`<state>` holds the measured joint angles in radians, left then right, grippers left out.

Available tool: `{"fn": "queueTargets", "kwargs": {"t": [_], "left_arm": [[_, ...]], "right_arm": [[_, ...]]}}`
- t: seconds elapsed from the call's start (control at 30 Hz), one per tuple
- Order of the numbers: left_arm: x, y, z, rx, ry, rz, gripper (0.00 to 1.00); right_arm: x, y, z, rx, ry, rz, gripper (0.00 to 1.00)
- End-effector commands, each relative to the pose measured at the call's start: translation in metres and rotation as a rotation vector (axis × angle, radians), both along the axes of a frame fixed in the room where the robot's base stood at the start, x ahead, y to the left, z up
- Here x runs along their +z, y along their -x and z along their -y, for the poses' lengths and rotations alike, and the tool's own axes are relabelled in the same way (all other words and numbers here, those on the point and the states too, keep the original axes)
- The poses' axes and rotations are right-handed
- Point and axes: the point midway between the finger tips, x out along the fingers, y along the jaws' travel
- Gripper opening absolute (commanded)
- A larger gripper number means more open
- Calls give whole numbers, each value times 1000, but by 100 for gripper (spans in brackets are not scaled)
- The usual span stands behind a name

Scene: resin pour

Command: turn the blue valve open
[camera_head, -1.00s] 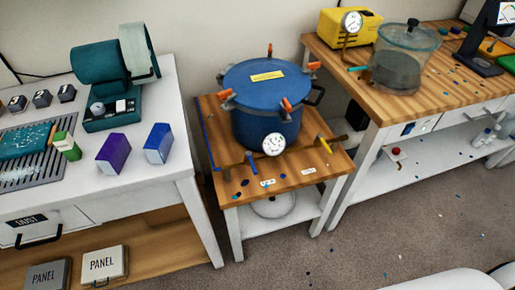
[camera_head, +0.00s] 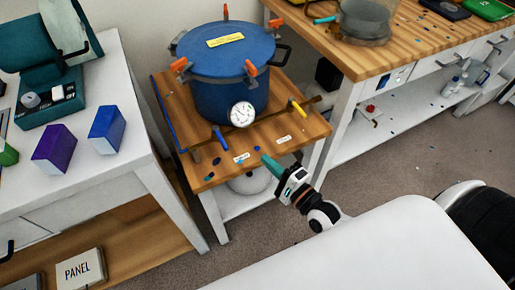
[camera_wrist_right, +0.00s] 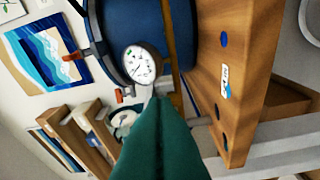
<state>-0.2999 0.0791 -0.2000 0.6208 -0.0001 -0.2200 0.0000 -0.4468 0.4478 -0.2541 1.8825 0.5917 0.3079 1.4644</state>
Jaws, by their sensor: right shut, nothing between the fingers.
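The blue valve (camera_head: 220,137) is a small blue lever on a pipe along the front of the wooden stand, left of the white gauge (camera_head: 242,114) of the blue pressure pot (camera_head: 230,98). My right gripper (camera_head: 267,160) has teal fingers. It is shut and empty, near the front edge of the stand, right of and nearer than the blue lever, apart from it in the picture. In the right wrist view the shut fingers (camera_wrist_right: 160,125) point toward the gauge (camera_wrist_right: 141,64). I cannot clearly make out the blue lever there. My left gripper is not in view.
A yellow lever (camera_head: 297,107) sits on the same pipe, right of the gauge. The wooden stand (camera_head: 184,113) bears the pot and two small labels. A white bench (camera_head: 110,165) with purple and blue boxes is at left, a wooden bench (camera_head: 390,60) at right. Floor between is open.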

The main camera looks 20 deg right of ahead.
Motion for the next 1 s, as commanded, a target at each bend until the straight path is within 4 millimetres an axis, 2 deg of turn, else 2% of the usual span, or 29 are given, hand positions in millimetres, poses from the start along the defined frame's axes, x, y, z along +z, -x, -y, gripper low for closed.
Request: {"fn": "queueTargets", "kwargs": {"t": [0.4, 0.5, 0.7, 1.0], "left_arm": [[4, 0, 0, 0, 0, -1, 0], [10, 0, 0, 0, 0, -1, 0], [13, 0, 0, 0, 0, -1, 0], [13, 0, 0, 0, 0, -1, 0]], "right_arm": [[5, -85, -24, -1, 3, 3, 0], [9, -82, -41, 0, -3, -2, 0], [12, -81, -59, 0, 2, -1, 0], [11, -80, -63, 0, 4, -1, 0]]}}
